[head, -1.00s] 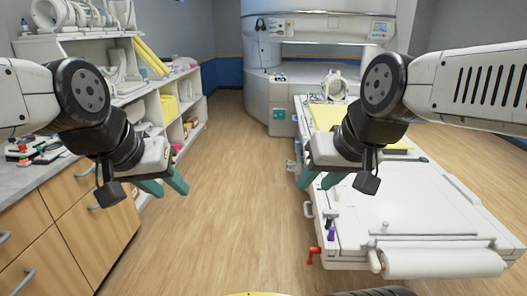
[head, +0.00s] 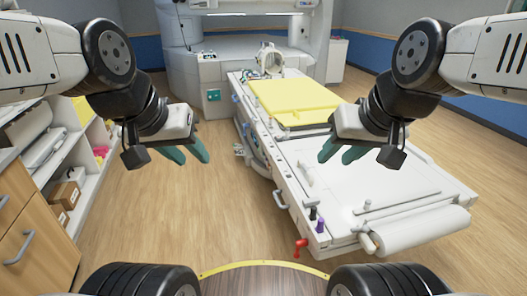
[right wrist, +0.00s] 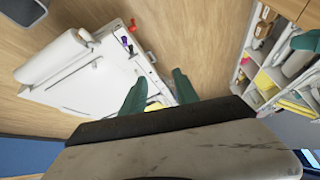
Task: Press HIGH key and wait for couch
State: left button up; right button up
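The couch (head: 395,190) is a long white patient table with a yellow pad (head: 290,100), extending from the scanner at the right of the head view. It also shows in the right wrist view (right wrist: 85,85). My left gripper (head: 195,160) is open and empty above the floor, left of the couch. My right gripper (head: 334,160) is open and empty above the couch in the head view; its spread green fingers also show in the right wrist view (right wrist: 158,85). A small green panel (head: 213,95) sits on the scanner's base. I cannot make out a key labelled HIGH.
The white scanner (head: 185,70) stands at the back. Shelves (head: 85,150) and a wooden cabinet (head: 35,235) line the left. A red handle (head: 300,247) and a purple knob (head: 320,226) are at the couch's near corner. Floor between cabinet and couch is clear.

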jog(key=shift+c, duration=0.3)
grip_shut()
dwell(1.3)
